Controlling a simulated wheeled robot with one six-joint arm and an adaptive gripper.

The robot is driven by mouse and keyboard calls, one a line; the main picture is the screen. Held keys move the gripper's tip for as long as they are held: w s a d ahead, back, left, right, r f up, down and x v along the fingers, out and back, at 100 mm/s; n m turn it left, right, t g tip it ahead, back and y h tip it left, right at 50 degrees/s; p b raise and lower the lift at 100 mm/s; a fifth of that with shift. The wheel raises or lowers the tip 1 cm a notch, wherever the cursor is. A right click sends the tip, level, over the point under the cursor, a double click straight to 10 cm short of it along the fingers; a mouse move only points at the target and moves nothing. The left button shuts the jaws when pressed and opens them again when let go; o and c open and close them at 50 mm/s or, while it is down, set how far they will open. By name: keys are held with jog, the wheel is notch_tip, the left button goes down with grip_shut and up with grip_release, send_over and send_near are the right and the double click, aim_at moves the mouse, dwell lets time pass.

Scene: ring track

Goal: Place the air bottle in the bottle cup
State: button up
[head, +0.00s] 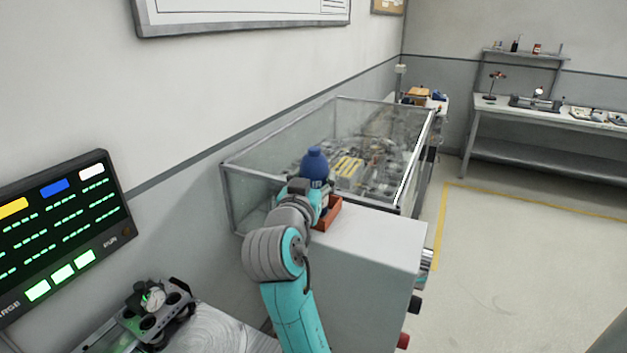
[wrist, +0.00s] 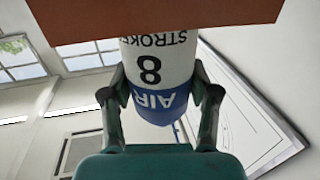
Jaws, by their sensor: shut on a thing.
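The air bottle (head: 314,163) shows a round blue top above my gripper (head: 302,187) in the head view. In the wrist view the bottle (wrist: 155,75) is white with dark lettering and a blue end, and the two fingers of my gripper (wrist: 160,95) are shut on its sides. An orange-red holder (head: 330,213), perhaps the bottle cup, sits on the white cabinet just beside the gripper. A flat orange-brown face (wrist: 160,18) hides the bottle's other end in the wrist view. I cannot tell whether the bottle is inside the holder or apart from it.
The white cabinet top (head: 385,238) is clear to the right of the holder. A glass-walled case (head: 270,160) with machine parts stands just behind. A lit display (head: 65,235) and a gauge fixture (head: 152,300) are at left. Open floor (head: 510,260) lies to the right.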

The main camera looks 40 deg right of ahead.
jog(key=shift+f, duration=0.3)
jog(key=o, duration=1.5)
jog(key=shift+o, duration=0.2)
jog(key=shift+r, duration=0.1)
jog(key=shift+s+a, duration=0.15)
jog(key=shift+a, duration=0.1)
jog(key=v, duration=1.1)
jog(key=shift+s+a, duration=0.2)
